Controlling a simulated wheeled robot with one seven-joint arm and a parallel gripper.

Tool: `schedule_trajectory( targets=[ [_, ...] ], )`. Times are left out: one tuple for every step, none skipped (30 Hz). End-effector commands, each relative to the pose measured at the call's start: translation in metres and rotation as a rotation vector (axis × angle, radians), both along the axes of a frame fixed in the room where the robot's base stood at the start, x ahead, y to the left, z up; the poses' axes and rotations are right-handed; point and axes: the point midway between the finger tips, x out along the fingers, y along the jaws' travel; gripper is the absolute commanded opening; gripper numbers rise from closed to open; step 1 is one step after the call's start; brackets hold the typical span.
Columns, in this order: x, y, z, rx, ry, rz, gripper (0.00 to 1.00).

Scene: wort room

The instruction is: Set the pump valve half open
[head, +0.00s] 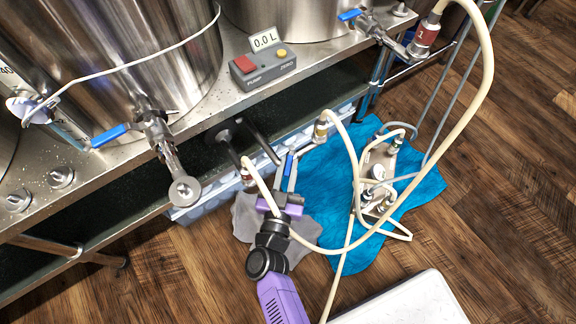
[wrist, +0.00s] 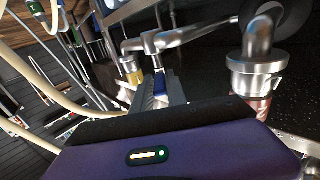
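The pump valve's blue lever (head: 289,165) points down from the pipework under the steel bench in the head view. In the wrist view the blue lever (wrist: 159,84) shows between the fingertips of my gripper (wrist: 160,92). My purple-bodied gripper (head: 280,188) reaches up to the lever from below. The fingers are a little apart, with the lever's end between them. I cannot tell whether they press on it. The lever's lower end is partly hidden. The dark pump (head: 225,135) sits left of the valve, under the bench.
A cream hose with a red-banded coupling (wrist: 258,95) runs close beside my gripper. A yellow-banded coupling (head: 320,130) is right of the lever. A plate chiller (head: 378,165) with hoses lies on a blue cloth (head: 330,225). The pump switch box (head: 262,66) is on the bench.

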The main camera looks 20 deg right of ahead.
Motion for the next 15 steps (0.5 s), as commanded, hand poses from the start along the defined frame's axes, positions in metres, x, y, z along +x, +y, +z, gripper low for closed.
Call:
schedule_trajectory(
  targets=[
    [-0.0003, 0.0007, -0.0003, 0.001, 0.001, 0.001, 0.29],
    [-0.0002, 0.0006, -0.0003, 0.001, 0.001, 0.001, 0.35],
    [-0.0001, 0.0006, -0.0003, 0.001, 0.001, 0.001, 0.37],
    [-0.0001, 0.0006, -0.0003, 0.001, 0.001, 0.001, 0.37],
    [0.0000, 0.0005, -0.0002, 0.001, 0.001, 0.001, 0.37],
    [0.0000, 0.0004, -0.0002, 0.001, 0.001, 0.001, 0.37],
    [0.0000, 0.0004, -0.0002, 0.001, 0.001, 0.001, 0.37],
    [0.0001, 0.0003, -0.0002, 0.001, 0.001, 0.001, 0.37],
    [0.0002, 0.0002, -0.0002, 0.001, 0.001, 0.001, 0.37],
    [0.0001, 0.0002, -0.0002, 0.001, 0.001, 0.001, 0.37],
    [0.0000, 0.0004, -0.0001, 0.001, 0.001, 0.001, 0.37],
    [-0.0007, 0.0009, 0.0000, 0.001, 0.001, 0.002, 0.37],
    [-0.0017, 0.0019, 0.0002, 0.001, 0.001, 0.002, 0.37],
    [-0.0034, 0.0032, 0.0004, 0.001, 0.002, 0.003, 0.37],
    [-0.0064, 0.0059, 0.0007, 0.001, 0.002, 0.004, 0.37]
  ],
)
